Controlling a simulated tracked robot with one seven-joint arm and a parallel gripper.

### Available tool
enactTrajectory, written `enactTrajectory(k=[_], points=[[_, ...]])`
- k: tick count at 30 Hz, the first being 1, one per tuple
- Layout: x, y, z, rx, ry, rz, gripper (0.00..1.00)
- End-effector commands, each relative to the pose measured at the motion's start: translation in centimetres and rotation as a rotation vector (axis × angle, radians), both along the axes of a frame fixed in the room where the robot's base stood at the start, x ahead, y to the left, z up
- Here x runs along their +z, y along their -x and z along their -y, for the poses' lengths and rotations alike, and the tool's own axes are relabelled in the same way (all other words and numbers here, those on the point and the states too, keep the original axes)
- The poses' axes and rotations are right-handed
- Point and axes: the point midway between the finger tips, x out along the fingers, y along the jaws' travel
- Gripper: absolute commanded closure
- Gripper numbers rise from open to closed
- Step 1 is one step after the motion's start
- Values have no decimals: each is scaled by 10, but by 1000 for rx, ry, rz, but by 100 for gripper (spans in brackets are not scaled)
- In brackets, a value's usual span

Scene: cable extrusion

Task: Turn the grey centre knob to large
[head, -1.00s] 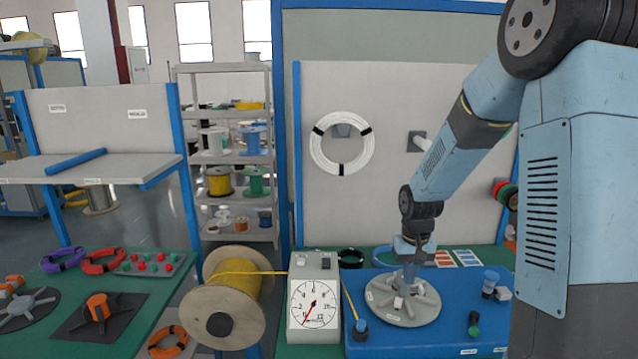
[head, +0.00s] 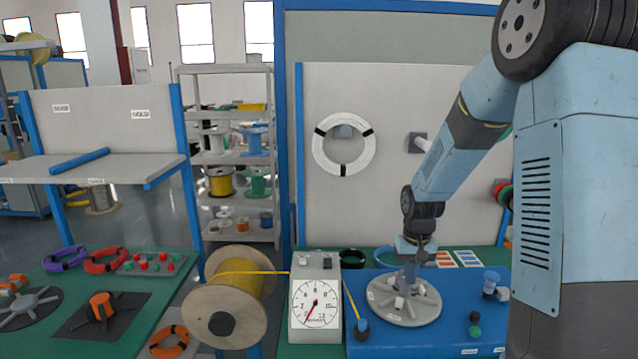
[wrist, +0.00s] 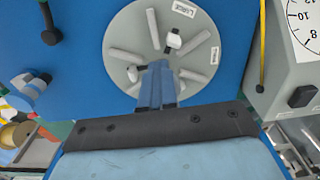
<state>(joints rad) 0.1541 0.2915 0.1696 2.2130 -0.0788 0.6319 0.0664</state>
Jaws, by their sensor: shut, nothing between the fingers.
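A round grey disc with raised spokes (head: 420,314) lies on the blue board, and it fills the upper middle of the wrist view (wrist: 128,20). A small pale grey knob piece (wrist: 173,40) with a dark part sits near the disc's middle. A label reading "LARGE" (wrist: 184,8) is at the disc's edge, and a second label (wrist: 214,55) is lower right. My gripper (wrist: 158,66) is shut and empty, its fingers over the disc, just below and left of the knob piece in the wrist view. In the head view my gripper (head: 406,290) points down at the disc. Whether it touches the knob I cannot tell.
A grey box with a dial (head: 315,300) stands left of the disc. A yellow cable runs from a large wooden spool (head: 225,325) past it to the blue board (head: 440,342). A dark blue-topped post (head: 490,280) stands right of the disc.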

Motion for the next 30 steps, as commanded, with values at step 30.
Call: enactTrajectory(k=[30], points=[[35,15,3,-7,4,-13,100]])
